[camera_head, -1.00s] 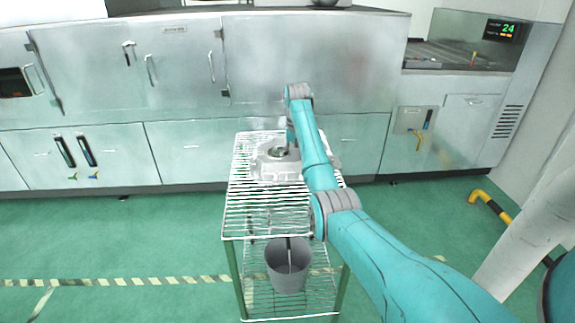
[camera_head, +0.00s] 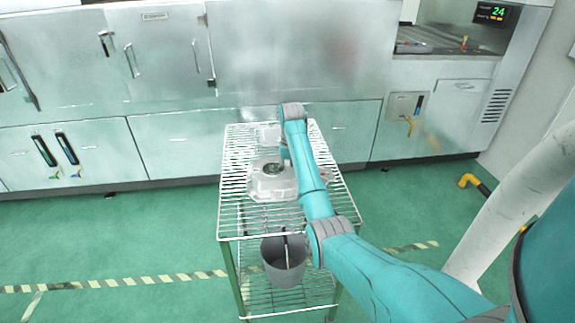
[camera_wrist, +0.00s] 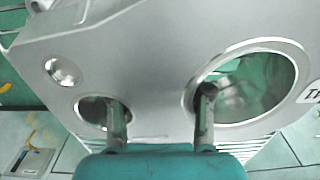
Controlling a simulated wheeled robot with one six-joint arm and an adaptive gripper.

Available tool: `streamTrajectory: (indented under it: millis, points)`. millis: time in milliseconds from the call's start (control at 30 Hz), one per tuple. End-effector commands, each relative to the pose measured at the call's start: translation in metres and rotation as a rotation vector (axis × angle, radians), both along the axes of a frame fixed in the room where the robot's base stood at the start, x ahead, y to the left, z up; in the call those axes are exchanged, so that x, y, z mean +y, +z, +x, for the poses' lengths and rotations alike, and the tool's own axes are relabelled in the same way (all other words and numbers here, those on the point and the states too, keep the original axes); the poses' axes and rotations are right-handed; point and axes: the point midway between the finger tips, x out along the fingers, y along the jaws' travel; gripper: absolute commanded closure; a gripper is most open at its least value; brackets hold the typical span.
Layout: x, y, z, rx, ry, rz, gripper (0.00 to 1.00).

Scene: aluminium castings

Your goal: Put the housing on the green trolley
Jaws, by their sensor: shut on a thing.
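The housing (camera_head: 272,183) is a pale grey metal casting with a round opening on top. In the head view it shows over the top wire shelf of the green trolley (camera_head: 237,222); whether it touches the shelf I cannot tell. My gripper (camera_wrist: 162,112) is shut on the housing. In the wrist view the housing (camera_wrist: 150,55) fills most of the picture, with one finger at a small hole and the other at the large opening. In the head view my arm hides the gripper and the housing's right side.
Another pale part (camera_head: 269,134) shows on the shelf behind the housing. A grey bucket (camera_head: 284,266) stands on the lower shelf. Steel cabinets (camera_head: 170,150) line the back. Green floor is open left of the trolley.

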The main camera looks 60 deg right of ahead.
Motion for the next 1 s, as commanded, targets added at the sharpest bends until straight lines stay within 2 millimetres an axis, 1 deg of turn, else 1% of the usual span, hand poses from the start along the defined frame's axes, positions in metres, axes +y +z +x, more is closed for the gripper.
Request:
streamTrajectory:
  millis: [433, 467, 500, 533, 833, 1000]
  points:
    - [0.0000, -0.0020, -0.0015, -0.003, -0.001, -0.002, 1.00]
    - [0.0007, -0.0040, -0.0022, 0.000, -0.001, 0.000, 0.43]
    - [0.0007, -0.0040, -0.0022, 0.000, -0.001, 0.000, 0.33]
    - [0.0007, -0.0040, -0.0022, 0.000, -0.001, 0.000, 0.26]
    - [0.0007, -0.0036, -0.0021, 0.000, -0.001, 0.000, 0.25]
    - [-0.0015, 0.0048, 0.0031, -0.001, 0.000, -0.002, 0.25]
